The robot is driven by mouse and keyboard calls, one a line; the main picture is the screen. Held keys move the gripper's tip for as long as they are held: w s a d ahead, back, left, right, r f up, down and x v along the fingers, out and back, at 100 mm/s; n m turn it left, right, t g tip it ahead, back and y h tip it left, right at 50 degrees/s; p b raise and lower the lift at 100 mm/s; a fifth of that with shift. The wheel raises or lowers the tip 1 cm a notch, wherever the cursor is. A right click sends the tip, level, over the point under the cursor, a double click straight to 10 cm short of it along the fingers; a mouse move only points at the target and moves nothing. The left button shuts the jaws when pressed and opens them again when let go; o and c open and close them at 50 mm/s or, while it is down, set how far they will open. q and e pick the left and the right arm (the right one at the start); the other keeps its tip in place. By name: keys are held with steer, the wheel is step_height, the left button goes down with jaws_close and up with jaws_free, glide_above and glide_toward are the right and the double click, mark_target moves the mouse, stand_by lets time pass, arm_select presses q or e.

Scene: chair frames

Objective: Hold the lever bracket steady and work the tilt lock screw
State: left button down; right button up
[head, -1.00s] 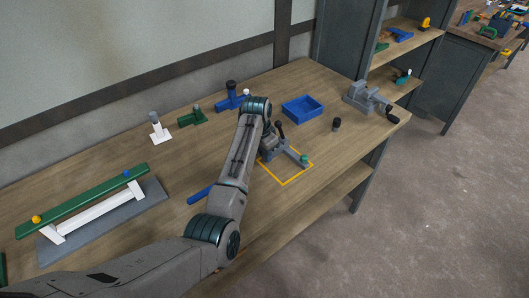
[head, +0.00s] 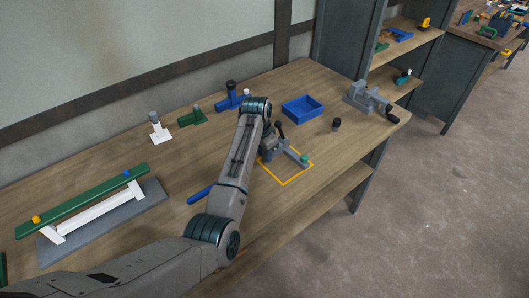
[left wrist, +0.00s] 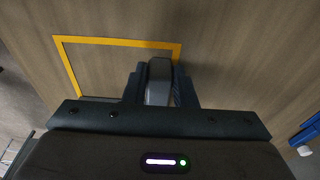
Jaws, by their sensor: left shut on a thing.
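The grey lever bracket (head: 294,155) sits on the bench at the yellow square outline. It has a small green piece (head: 304,158) at its right end, and a black upright lever (head: 280,130) stands by its back. I cannot tell which part is the tilt lock screw. My left gripper (head: 267,153) is at the bracket's left end, partly hidden by my own arm. In the left wrist view its fingers (left wrist: 160,88) are shut on a grey part of the bracket (left wrist: 159,78). My right gripper is not in view.
A blue tray (head: 302,108), a small black knob (head: 336,124) and a grey vise (head: 367,99) stand behind and right. A blue rod (head: 200,194) lies left of my arm. A green bar (head: 85,199) on white supports is far left. Bench in front of the outline is clear.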

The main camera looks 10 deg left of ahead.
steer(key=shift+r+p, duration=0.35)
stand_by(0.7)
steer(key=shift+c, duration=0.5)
